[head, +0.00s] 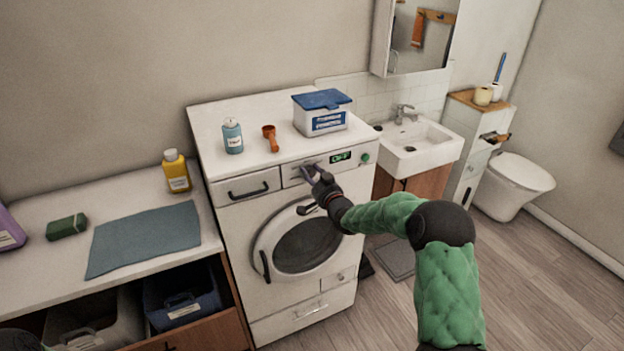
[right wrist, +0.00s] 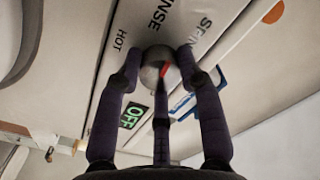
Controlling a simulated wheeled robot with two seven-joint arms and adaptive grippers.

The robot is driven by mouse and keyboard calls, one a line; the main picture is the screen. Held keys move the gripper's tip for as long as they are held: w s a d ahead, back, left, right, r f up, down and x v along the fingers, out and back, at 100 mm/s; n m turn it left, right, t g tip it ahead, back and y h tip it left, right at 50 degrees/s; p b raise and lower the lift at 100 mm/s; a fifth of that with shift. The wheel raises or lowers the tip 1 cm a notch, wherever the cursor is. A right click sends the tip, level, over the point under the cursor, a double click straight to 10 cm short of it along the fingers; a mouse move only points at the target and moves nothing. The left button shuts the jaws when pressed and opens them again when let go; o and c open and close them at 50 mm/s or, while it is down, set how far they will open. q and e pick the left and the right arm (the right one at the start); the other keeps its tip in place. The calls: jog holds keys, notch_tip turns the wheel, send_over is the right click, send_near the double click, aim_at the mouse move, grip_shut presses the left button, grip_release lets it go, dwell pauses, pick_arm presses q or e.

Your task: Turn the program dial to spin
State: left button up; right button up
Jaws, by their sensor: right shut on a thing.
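The washing machine (head: 240,225) stands against the wall with its round door closed. Its program dial (right wrist: 153,74) is a grey knob with a red mark, on the white front panel. Labels reading HOT, RINSE and SPIN, partly covered, are printed around it. The green display (head: 341,157) right of the dial reads OFF; it also shows in the right wrist view (right wrist: 132,116). My right gripper (head: 312,175) is at the panel, its dark fingers shut around the dial. In the head view the fingers largely hide the dial. My left gripper is out of view.
A blue-lidded detergent box (head: 325,121), an orange scoop (head: 270,136) and a blue bottle (head: 232,138) stand on the machine's top. A yellow bottle (head: 176,172) and a cloth (head: 145,238) are on the left counter. A sink (head: 425,150) is to the right.

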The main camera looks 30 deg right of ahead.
jog(key=m, duration=0.1)
jog(key=m+b, duration=0.1)
jog(key=m, duration=0.1)
jog(key=shift+d+r+m, duration=0.15)
jog(key=shift+r+m, duration=0.15)
jog(key=shift+r, duration=0.05)
jog(key=shift+m, duration=1.6)
jog(key=shift+d+r, duration=0.1)
jog(key=o, duration=1.1)
jog(key=shift+w, duration=0.1)
jog(key=shift+o, duration=0.2)
jog(key=shift+f, duration=0.2)
jog(key=shift+f, duration=0.1)
jog(key=shift+s, duration=0.25)
jog(key=s, duration=1.1)
jog(key=shift+s, duration=0.3)
